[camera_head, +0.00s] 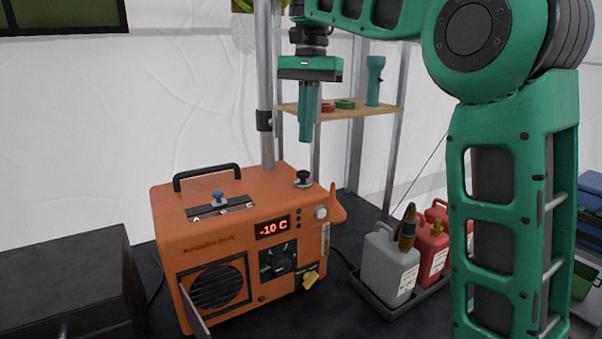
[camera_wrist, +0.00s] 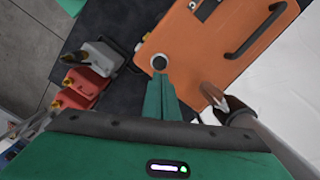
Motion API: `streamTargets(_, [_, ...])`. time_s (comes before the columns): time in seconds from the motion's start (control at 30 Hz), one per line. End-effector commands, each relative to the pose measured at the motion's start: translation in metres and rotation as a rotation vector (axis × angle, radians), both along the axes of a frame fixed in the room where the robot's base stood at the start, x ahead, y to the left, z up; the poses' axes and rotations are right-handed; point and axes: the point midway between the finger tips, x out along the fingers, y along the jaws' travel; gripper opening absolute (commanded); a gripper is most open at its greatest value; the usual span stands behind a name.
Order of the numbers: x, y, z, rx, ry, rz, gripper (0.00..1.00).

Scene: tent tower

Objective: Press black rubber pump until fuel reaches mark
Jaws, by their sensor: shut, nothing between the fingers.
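An orange heater (camera_head: 200,247) stands on the dark table, with a red "-10 C" display (camera_head: 273,227) on its front. The black rubber pump (camera_head: 303,177) is a small black knob on its top, at the right back. My gripper (camera_head: 305,138) points straight down, shut and empty, above the pump with a gap between. In the wrist view my gripper's green fingers (camera_wrist: 157,88) end right beside the round black pump (camera_wrist: 159,63) on the orange top (camera_wrist: 205,45). I cannot make out a fuel level or mark.
A black handle (camera_head: 206,176) and a blue knob (camera_head: 217,196) are on the heater's top. A metal pole (camera_head: 266,90) and a wooden shelf (camera_head: 290,108) stand close behind my gripper.

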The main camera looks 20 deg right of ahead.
Motion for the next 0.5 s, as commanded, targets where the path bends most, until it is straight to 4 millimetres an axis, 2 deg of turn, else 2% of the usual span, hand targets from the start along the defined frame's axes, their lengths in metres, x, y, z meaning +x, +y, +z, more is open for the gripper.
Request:
streamTargets(0.3, [-0.003, 0.001, -0.036, -0.002, 0.002, -0.003, 0.0])
streamTargets(0.5, [-0.003, 0.002, -0.047, -0.002, 0.002, -0.003, 0.0])
